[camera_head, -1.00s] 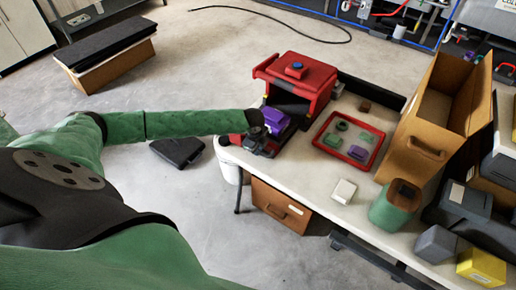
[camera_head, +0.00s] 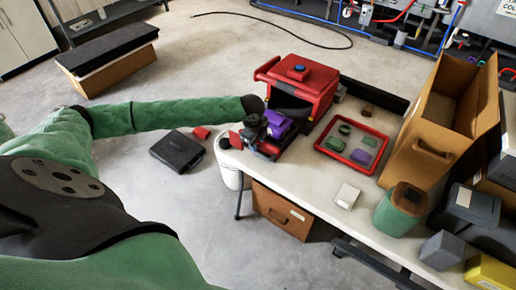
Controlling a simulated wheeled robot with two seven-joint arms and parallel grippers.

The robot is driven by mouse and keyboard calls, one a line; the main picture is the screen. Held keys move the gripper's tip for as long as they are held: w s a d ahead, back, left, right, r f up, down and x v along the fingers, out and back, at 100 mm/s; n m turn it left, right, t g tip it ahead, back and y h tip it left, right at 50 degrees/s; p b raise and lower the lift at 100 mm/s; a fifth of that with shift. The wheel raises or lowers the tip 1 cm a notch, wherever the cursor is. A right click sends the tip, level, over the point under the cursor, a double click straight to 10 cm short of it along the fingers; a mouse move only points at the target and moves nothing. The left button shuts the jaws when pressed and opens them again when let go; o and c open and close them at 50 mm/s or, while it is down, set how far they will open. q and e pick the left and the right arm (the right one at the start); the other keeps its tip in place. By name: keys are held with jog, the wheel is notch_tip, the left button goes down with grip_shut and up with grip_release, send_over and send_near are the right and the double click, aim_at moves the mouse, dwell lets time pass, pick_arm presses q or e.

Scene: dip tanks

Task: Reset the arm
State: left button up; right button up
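My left arm in its green sleeve reaches from the left to the near left end of the white table (camera_head: 315,180). My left gripper (camera_head: 256,132) is dark and small beside a purple block (camera_head: 283,121), at the front of a red machine (camera_head: 300,80). I cannot tell whether it touches the block, or whether its fingers are open or shut. My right gripper is not in view.
A red tray (camera_head: 322,146) with green and purple pieces lies right of the machine. Tall brown box (camera_head: 416,160), green container (camera_head: 396,214) and white block (camera_head: 347,195) stand on the table. A black case (camera_head: 177,151) and red piece (camera_head: 201,132) lie on the floor.

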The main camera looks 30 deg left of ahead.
pick_arm(q)
jog(key=shift+r, duration=0.3)
